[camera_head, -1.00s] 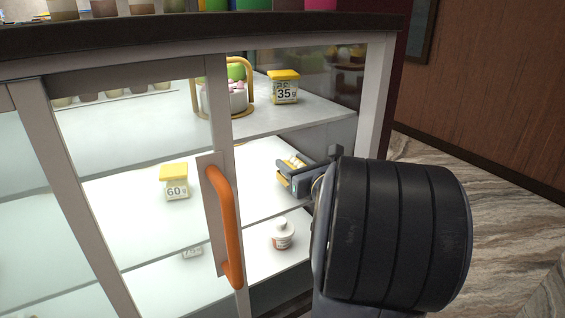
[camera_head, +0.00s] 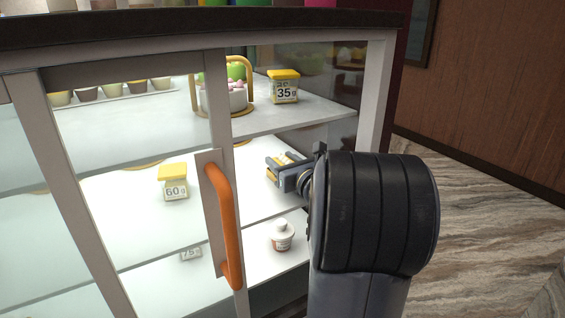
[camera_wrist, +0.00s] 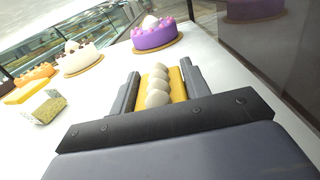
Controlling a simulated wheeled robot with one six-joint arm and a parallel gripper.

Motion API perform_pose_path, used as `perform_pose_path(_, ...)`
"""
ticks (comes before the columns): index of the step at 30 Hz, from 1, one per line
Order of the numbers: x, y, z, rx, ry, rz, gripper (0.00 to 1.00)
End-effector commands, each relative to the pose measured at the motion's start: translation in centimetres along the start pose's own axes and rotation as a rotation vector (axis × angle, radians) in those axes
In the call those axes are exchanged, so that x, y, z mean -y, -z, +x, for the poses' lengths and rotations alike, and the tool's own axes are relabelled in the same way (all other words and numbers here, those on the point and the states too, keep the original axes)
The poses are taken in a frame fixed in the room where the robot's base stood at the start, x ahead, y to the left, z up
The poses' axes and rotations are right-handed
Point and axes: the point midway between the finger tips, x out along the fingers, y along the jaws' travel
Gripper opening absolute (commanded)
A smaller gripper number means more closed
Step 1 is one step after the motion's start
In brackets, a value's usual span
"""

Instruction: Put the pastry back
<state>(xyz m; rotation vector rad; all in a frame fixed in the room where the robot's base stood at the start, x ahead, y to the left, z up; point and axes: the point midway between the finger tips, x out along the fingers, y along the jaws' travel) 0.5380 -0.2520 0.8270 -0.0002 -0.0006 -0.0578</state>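The pastry (camera_wrist: 158,88) is a yellow slab with a row of several whitish balls on top. It lies lengthwise between the two fingers of my gripper (camera_wrist: 162,85), which press close on both sides of it. In the head view my gripper (camera_head: 279,172) is inside the display case, over the right part of the middle shelf (camera_head: 259,187), with a little yellow of the pastry showing between the fingers. I cannot tell whether the pastry touches the shelf.
The glass door frame with an orange handle (camera_head: 226,222) stands left of my arm. A 60 g box (camera_head: 173,182) and white jar (camera_head: 281,236) sit nearby.

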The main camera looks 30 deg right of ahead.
Motion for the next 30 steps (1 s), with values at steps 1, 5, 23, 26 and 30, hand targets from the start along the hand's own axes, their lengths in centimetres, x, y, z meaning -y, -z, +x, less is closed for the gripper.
perform_pose_path(1,0.0,0.0,0.0,0.0,0.0,0.0,0.49)
perform_pose_path(5,0.0,0.0,0.0,0.0,0.0,0.0,0.59)
perform_pose_path(23,0.1,-0.4,-2.9,0.0,0.005,0.0,0.66)
perform_pose_path(26,0.2,-0.4,-5.3,0.0,0.006,0.0,0.66)
perform_pose_path(30,0.2,-0.5,-8.3,0.0,0.006,-0.001,0.66)
